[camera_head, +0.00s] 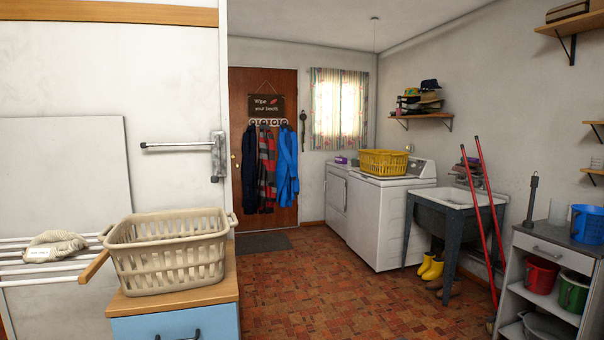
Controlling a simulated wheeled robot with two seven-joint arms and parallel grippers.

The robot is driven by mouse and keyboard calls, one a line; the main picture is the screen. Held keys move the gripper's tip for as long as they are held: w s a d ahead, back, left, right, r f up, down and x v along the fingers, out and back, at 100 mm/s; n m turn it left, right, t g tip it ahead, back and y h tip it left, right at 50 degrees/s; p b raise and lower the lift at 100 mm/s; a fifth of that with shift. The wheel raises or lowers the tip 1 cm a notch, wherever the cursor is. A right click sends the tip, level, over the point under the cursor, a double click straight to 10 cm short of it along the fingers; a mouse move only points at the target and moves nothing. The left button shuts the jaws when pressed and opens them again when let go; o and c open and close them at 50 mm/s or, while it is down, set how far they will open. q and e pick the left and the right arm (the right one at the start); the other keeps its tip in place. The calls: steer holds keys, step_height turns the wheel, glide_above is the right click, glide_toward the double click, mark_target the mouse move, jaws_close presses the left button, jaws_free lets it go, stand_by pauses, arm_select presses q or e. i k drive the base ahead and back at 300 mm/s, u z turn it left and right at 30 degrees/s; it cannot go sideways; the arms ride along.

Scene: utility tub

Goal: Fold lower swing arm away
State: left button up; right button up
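A metal swing-arm fitting sits on a bracket (218,156) at the right edge of the white wall on the left. A pale horizontal arm (178,145) sticks out from it to the left, with a dark cap at its left end. A second pale bar seems to run close beneath it, near the bracket; I cannot tell clearly where one ends and the other begins. Neither of my grippers shows in the head view.
A beige laundry basket (168,265) stands on a wood-topped blue cabinet (170,320) below the fitting. Tiled floor (320,305) is open in the middle. A utility tub (455,200) and shelf cabinet (550,250) stand right.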

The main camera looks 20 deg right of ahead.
mark_target(214, 179)
steer(key=z, duration=0.2)
steer(key=i, duration=1.15)
steer(key=u, duration=1.05)
